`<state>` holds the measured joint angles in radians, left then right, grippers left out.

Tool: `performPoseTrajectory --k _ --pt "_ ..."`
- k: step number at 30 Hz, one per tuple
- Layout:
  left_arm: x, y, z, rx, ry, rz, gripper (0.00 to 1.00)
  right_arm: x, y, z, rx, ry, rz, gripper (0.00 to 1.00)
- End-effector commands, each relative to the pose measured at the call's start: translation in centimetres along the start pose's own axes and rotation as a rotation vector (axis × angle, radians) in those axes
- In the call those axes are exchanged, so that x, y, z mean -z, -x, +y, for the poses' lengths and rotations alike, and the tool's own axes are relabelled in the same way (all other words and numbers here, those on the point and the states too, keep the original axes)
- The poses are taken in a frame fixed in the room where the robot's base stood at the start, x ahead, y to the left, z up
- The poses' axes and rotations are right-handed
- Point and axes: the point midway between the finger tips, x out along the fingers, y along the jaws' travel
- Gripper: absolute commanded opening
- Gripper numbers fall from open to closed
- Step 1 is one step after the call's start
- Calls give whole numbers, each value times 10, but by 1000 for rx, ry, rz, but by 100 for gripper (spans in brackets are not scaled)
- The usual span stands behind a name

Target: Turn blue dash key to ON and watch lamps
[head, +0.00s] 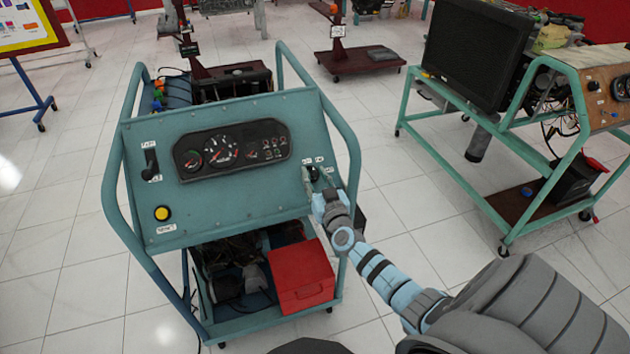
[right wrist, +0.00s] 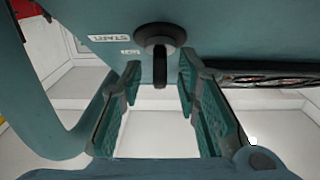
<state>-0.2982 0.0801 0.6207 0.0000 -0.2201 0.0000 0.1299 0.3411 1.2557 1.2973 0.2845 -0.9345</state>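The blue engine trainer has a sloped dash panel (head: 210,205). A gauge cluster (head: 232,149) with dials and small lamp symbols sits in its upper middle; whether any lamp is lit is too small to tell. The black, round key switch (head: 313,172) is at the panel's right side, partly hidden by my right gripper (head: 318,184). In the right wrist view, the switch and its key (right wrist: 160,45) show beyond the open fingertips, with the key's stem lying roughly in line with the gap. My right gripper (right wrist: 160,75) is open and empty. My left gripper is not in view.
A frame tube (head: 345,140) runs close to the right of the switch. A yellow button (head: 162,213) and a black lever (head: 151,163) are at the panel's left. A red box (head: 301,277) sits below. Another trainer with a black screen (head: 475,52) stands at right.

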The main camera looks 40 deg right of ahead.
Motion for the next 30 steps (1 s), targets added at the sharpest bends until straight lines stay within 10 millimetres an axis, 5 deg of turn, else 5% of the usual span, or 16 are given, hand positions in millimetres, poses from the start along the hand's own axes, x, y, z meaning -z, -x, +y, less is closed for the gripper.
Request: performPoseTrajectory --k 9,15,30 --pt "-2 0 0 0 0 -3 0 1 -3 0 1 0 0 28" --pt "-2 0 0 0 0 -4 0 1 -3 0 0 1 0 0" --pt "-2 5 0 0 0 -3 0 1 -2 2 -29 -17 0 0"
